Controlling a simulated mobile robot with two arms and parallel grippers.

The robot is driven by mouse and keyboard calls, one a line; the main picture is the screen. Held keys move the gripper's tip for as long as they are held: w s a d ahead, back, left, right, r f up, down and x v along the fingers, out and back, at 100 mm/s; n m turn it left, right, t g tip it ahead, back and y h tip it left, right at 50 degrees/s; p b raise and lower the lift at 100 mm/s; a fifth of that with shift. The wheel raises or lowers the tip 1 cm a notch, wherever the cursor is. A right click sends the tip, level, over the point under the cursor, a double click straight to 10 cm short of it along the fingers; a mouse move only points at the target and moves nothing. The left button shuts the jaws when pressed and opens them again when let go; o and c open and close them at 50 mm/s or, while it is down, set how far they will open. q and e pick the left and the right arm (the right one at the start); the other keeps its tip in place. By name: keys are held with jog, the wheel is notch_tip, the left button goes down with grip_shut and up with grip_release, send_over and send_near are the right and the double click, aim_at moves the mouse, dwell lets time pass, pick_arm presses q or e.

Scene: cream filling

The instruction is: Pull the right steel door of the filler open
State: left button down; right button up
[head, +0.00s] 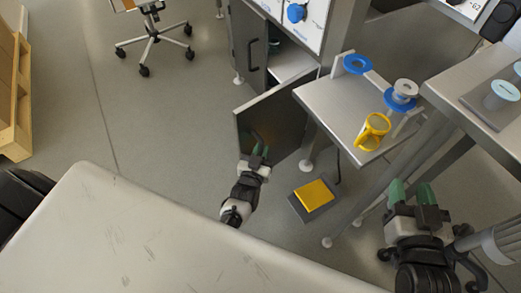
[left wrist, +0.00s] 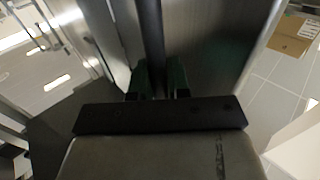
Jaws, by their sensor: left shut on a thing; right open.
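The right steel door (head: 285,115) of the filler is swung out from the cabinet and stands ajar beside the steel table. My left gripper (head: 257,157) is at the door's free side, low in the middle of the head view. In the left wrist view its green fingers (left wrist: 157,82) are shut around the dark vertical door handle (left wrist: 151,35), with the steel door panel (left wrist: 215,45) behind. The left door (head: 250,45) also stands open, with a black handle. My right gripper (head: 412,192) is open and empty at the right, below the steel bench.
A steel table (head: 335,100) holds a yellow-handled cup (head: 373,131) and blue ring parts (head: 357,64). A yellow pedal (head: 314,195) lies on the floor near the door. A pale worktop fills the front left. Floor left of the door is clear.

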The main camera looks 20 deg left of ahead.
pick_arm(q)
jog(key=shift+s+d, duration=0.1)
jog(key=shift+d, duration=0.25)
pick_arm(e)
jog(key=shift+s+d+f, duration=0.15)
jog(key=shift+s+d, duration=0.05)
jog(key=shift+d, duration=0.25)
pick_arm(q)
jog(key=c, duration=1.1)
grip_release()
jog(key=shift+s, duration=0.2)
jog(key=s+d+p, duration=0.1)
jog(key=s+p, duration=0.1)
jog(key=s, duration=0.8)
jog(key=shift+s+p, duration=0.25)
jog(key=shift+p, duration=0.15)
pick_arm(e)
jog(key=s+d+f+g+h, duration=0.2)
jog(key=s+f+g, duration=0.3)
jog(key=f+g, duration=0.2)
jog(key=shift+s+d+g, duration=0.25)
jog(key=shift+d+g, duration=0.1)
jog(key=shift+g, duration=0.05)
